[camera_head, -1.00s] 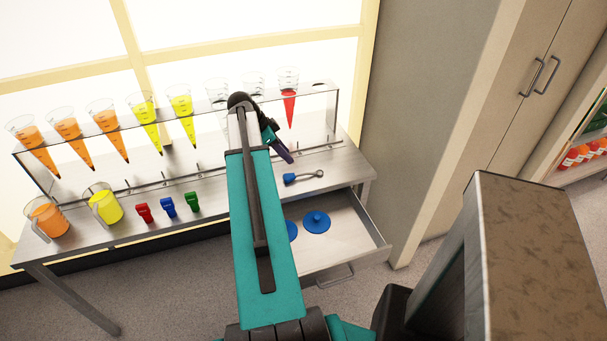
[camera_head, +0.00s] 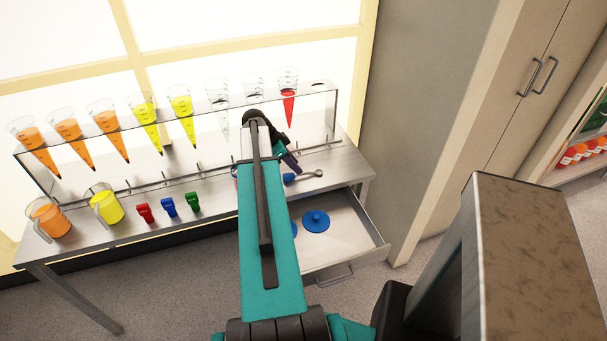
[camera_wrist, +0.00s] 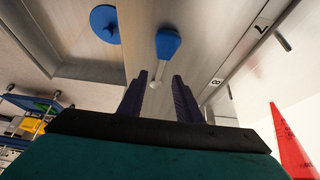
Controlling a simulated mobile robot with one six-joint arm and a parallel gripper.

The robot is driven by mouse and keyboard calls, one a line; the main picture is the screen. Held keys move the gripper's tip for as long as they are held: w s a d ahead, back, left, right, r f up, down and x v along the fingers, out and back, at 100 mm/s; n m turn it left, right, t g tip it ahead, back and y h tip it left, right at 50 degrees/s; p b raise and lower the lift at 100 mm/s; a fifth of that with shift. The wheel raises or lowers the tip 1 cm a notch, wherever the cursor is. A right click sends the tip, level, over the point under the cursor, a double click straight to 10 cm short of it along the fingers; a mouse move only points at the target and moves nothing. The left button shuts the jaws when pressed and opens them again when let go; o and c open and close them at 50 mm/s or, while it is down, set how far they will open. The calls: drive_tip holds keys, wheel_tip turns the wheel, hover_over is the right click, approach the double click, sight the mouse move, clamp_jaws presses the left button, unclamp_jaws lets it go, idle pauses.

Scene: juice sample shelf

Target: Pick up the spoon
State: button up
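The spoon (camera_head: 304,176) lies on the metal table top, just behind the open drawer. It has a blue end and a thin grey handle with a small round tip. In the wrist view its blue end (camera_wrist: 168,42) is at the top centre, and the thin handle runs down toward the gap between my fingers. My gripper (camera_head: 292,163) is over the table close to the spoon's blue end in the head view. In the wrist view my gripper (camera_wrist: 160,88) shows two dark purple fingers spread apart, with the handle's tip seen between them. The gripper holds nothing.
The open drawer (camera_head: 350,245) with blue round lids (camera_head: 316,221) juts out in front. A rack (camera_head: 325,120) with several cone-shaped vessels stands behind. Red, blue and green clips (camera_head: 167,207) and two jugs (camera_head: 106,205) stand on the table's left. A grey wall (camera_head: 410,110) is at right.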

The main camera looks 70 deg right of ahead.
sight(304, 175)
drive_tip(key=shift+p+x, duration=1.05)
drive_tip(key=shift+x, duration=1.5)
drive_tip(key=shift+c, duration=0.2)
clamp_jaws()
